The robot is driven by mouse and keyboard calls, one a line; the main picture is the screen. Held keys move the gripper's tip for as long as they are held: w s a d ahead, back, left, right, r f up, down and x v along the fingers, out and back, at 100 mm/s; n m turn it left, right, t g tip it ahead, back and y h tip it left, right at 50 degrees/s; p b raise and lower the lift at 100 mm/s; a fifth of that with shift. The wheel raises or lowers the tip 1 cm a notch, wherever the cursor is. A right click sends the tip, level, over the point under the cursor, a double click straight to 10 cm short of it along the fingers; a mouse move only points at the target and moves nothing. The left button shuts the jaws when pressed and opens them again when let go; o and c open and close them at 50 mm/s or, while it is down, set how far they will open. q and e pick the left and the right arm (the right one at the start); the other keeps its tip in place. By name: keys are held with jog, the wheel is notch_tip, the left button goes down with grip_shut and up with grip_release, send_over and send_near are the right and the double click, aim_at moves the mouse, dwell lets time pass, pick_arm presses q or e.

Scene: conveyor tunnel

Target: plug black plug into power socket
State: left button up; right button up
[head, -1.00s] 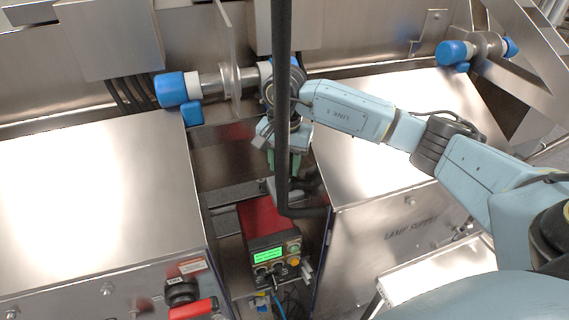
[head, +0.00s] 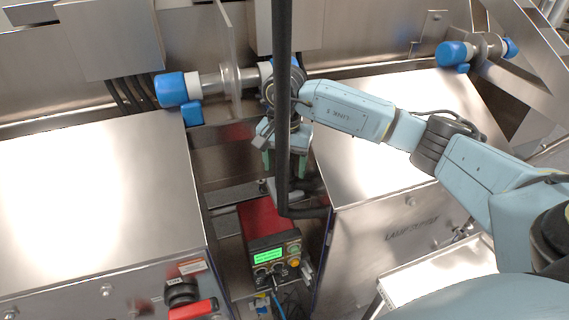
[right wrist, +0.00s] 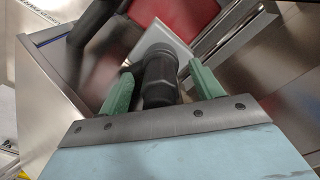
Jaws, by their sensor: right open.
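My right gripper (head: 285,164) points down into the gap between two steel cabinets, above a red device. In the right wrist view its two green fingers (right wrist: 162,88) are spread open. The black plug (right wrist: 159,76) stands between them, with visible gaps on both sides. The plug's far end meets a light grey block, which looks like the power socket (right wrist: 150,42); I cannot tell how deep the plug sits. In the head view the light grey block (head: 267,188) shows partly below the fingers, and the plug is hidden. My left gripper is not in view.
A thick black upright bar or cable (head: 283,100) crosses in front of my right gripper. The red device (head: 262,222) with a green screen stands below. Steel cabinets (head: 90,200) and (head: 375,225) flank the narrow gap. Blue-capped rollers (head: 172,90) lie behind.

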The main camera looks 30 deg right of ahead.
jog(key=r, duration=0.2)
jog(key=shift+w+d+r, duration=0.35)
jog(key=shift+w, duration=0.05)
jog(key=r, duration=0.6)
jog(key=r+b, duration=0.1)
jog(key=r, duration=0.3)
jog(key=shift+s+a, duration=0.3)
jog(key=shift+s+a+r, duration=0.1)
jog(key=shift+r, duration=0.25)
